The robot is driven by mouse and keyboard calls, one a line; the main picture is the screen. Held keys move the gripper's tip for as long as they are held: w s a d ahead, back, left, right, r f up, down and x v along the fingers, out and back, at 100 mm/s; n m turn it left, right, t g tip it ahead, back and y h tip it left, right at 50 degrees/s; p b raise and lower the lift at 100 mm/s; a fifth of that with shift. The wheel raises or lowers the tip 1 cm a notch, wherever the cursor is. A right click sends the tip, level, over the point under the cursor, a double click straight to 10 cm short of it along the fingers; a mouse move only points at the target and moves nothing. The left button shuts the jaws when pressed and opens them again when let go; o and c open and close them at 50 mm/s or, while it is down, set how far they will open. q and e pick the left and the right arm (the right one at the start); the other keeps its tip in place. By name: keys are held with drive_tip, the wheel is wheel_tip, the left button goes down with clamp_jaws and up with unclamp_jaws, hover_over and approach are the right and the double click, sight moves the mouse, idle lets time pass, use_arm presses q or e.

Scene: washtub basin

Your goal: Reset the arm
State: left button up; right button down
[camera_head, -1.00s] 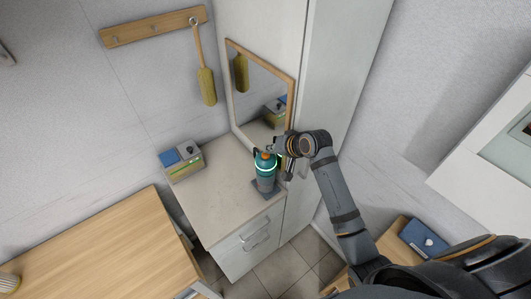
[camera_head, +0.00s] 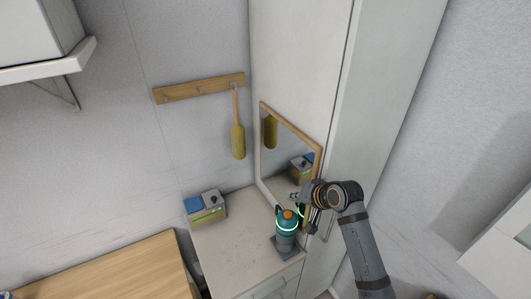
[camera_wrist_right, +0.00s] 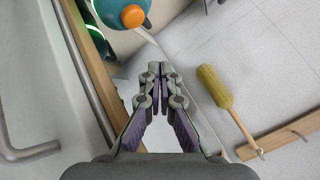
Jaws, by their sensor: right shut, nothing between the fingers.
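My right arm (camera_head: 362,245) comes in from the lower right in the head view. Its gripper (camera_head: 296,198) is beside and just above a teal bottle-like device (camera_head: 286,226) with an orange top and a glowing ring. In the right wrist view the gripper (camera_wrist_right: 160,72) is shut with its fingertips together and nothing between them. The teal device (camera_wrist_right: 122,12) shows at the top of that view, apart from the fingers. My left arm is not in view.
The gripper is close to a wood-framed mirror (camera_head: 270,165) and the tall cabinet (camera_head: 300,60). A grey box (camera_head: 206,208) sits on the counter (camera_head: 225,250). A yellow brush (camera_head: 238,141) hangs from a wooden rack (camera_head: 200,88). A bar handle (camera_wrist_right: 35,152) shows in the wrist view.

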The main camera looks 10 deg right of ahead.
drive_tip(key=s+d+f+n+g+h, duration=0.2)
drive_tip(key=s+f, duration=0.1)
drive_tip(key=s, duration=0.6)
drive_tip(key=s+d+f+n+g+h, duration=0.1)
drive_tip(key=s+d+f, duration=0.15)
drive_tip(key=s, duration=0.65)
drive_tip(key=s+d+f+n+g+h, duration=0.15)
drive_tip(key=s+f, duration=0.25)
drive_tip(key=s, duration=0.5)
wheel_tip(320, 180, down, 34)
drive_tip(key=s+d+r+g+b, duration=0.1)
drive_tip(key=d+b, duration=0.2)
drive_tip(key=b, duration=0.5)
drive_tip(key=s+f+g+b, duration=0.1)
drive_tip(key=s+f+b, duration=0.4)
drive_tip(key=s+f, duration=1.4)
wheel_tip(320, 180, down, 4)
drive_tip(key=shift+d+r, duration=0.25)
drive_tip(key=shift+d, duration=0.05)
